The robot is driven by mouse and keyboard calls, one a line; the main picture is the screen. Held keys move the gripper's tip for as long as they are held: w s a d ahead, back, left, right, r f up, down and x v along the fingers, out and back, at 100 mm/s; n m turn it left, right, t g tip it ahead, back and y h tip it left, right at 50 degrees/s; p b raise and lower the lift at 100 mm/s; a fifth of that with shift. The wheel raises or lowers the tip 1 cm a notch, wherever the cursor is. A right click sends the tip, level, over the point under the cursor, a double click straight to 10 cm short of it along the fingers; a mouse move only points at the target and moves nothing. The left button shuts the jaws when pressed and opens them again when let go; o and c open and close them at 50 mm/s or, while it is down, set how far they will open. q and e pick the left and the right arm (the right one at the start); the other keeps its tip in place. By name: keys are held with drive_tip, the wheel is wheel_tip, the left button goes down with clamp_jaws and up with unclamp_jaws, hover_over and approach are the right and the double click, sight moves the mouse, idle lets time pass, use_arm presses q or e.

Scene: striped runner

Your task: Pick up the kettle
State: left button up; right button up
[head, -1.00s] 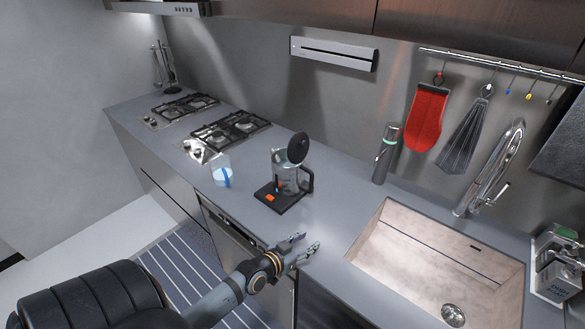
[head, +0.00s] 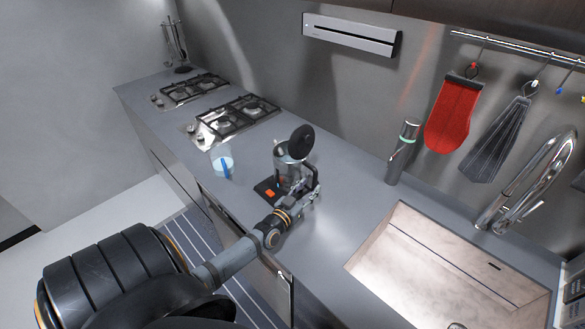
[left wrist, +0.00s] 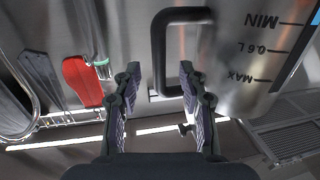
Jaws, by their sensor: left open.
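The kettle (head: 282,158) has a metallic body and a round black lid tilted up. It stands on a dark base (head: 262,188) with an orange patch, on the grey counter. My left gripper (head: 307,188) is at the kettle's handle side and partly covers it in the head view. In the left wrist view, the kettle body (left wrist: 235,55) with MIN, 0.6 L and MAX marks is at the right. Its black looped handle (left wrist: 158,50) has its upright bar between the two fingers of my left gripper (left wrist: 160,75), which is open. My right gripper is not in view.
A clear cup with a blue stripe (head: 222,162) stands left of the kettle. Two gas hobs are farther back. A soap dispenser (head: 402,155), the sink (head: 440,270) and the faucet (head: 540,180) lie to the right. A red mitt (head: 455,112) hangs on the wall rail.

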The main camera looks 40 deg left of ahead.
sight(314, 181)
use_arm(q)
drive_tip(key=w+b, duration=0.1)
drive_tip(key=w, duration=0.4)
drive_tip(key=shift+a, duration=0.15)
drive_tip(key=shift+s+r, duration=0.25)
drive_tip(key=shift+s, duration=0.05)
drive_tip(key=c, duration=0.4)
clamp_jaws()
drive_tip(key=shift+f, duration=0.1)
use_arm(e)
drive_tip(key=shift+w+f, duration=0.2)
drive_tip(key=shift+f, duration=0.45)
use_arm(q)
drive_tip(key=shift+w, duration=0.1)
